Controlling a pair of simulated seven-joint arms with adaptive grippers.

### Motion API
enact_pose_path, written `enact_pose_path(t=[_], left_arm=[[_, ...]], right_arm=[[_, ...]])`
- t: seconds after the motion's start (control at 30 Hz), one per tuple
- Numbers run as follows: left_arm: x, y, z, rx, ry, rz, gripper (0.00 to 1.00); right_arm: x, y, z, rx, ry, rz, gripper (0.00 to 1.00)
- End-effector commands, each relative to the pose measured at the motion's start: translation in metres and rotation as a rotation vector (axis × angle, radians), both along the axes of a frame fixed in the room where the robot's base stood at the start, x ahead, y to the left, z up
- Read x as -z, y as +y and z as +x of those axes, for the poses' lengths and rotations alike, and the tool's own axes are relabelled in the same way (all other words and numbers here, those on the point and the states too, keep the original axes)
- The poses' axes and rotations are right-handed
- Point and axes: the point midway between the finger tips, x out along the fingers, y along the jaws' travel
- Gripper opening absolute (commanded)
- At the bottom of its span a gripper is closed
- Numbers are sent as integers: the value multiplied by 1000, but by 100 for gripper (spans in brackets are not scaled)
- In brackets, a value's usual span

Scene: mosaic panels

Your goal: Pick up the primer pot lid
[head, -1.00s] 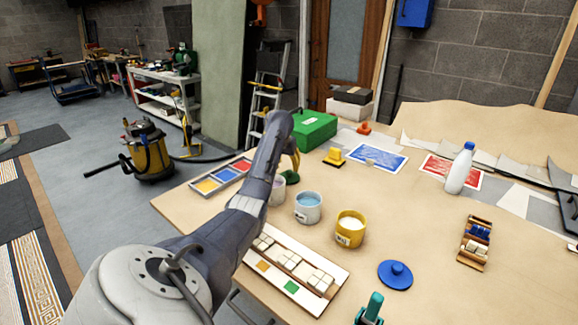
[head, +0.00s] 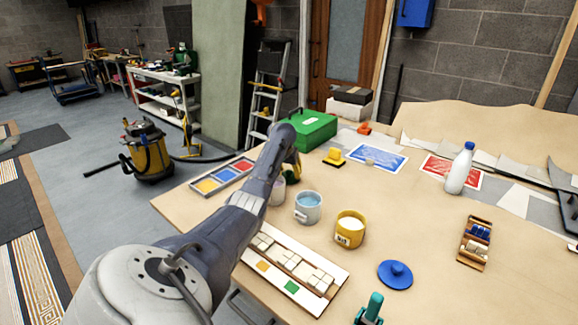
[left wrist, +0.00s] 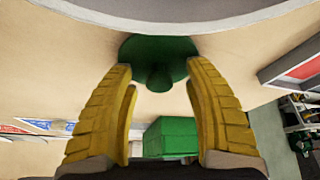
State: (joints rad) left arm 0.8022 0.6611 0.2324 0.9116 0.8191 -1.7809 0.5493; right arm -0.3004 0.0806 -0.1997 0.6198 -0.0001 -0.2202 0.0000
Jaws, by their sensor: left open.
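A green round lid with a knob (left wrist: 158,76) lies on the table in the left wrist view. It sits just ahead of and between the fingertips of my left gripper (left wrist: 158,92), which is open with nothing held. Whether the fingers touch the lid, I cannot tell. In the head view my left gripper (head: 292,168) points down at the table's left side, and the arm hides most of the lid. A blue lid with a knob (head: 396,273) lies front right. No label shows which lid is the primer's. My right gripper is out of view.
A white pot (head: 308,207), a yellow pot (head: 350,229) and a partly hidden pale pot (head: 277,191) stand near the arm. A green box (head: 315,130) is behind the gripper. A tile tray (head: 320,282) lies in front, a bottle (head: 460,168) at right.

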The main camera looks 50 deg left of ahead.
Motion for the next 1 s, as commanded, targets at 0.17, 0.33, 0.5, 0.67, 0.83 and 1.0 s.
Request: enact_pose_path(t=[0.17,0.33,0.5,0.67,0.83,1.0], left_arm=[[0,0,0,0,0,0,37],[0,0,0,0,0,-1,17],[0,0,0,0,0,-1,0],[0,0,0,0,0,-1,0],[0,0,0,0,0,-1,0],[-2,0,0,0,0,-1,0]], right_arm=[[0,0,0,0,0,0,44],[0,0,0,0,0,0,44],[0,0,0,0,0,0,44],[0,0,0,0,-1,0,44],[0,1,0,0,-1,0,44],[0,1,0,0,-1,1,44]])
